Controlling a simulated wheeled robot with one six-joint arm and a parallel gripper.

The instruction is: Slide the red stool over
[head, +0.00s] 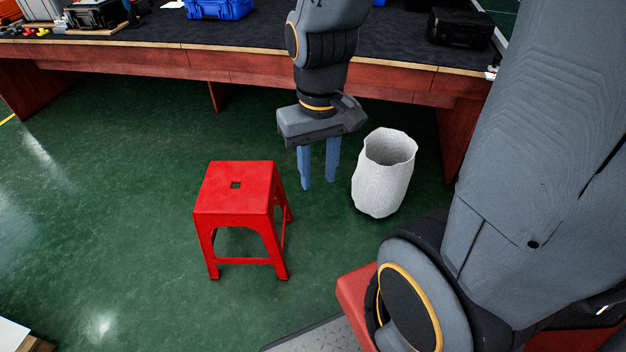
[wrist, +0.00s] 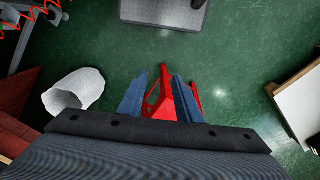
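The red stool (head: 236,190) stands upright on the green floor, left of centre in the head view. Its seat is square with a small hole in the middle. My gripper (head: 317,184) points down just to the right of the stool. Its two blue fingers are spread apart, with green floor showing between them and nothing held. In the head view a small gap shows between the near finger and the stool. In the wrist view part of the stool (wrist: 166,103) shows between and beyond the fingers (wrist: 160,80); my gripper's body hides the rest.
A white bin (head: 385,172) stands right of my gripper, close to it; it also shows in the wrist view (wrist: 75,92). A long curved wooden bench (head: 235,72) with cases on top runs behind. The floor left of the stool is clear.

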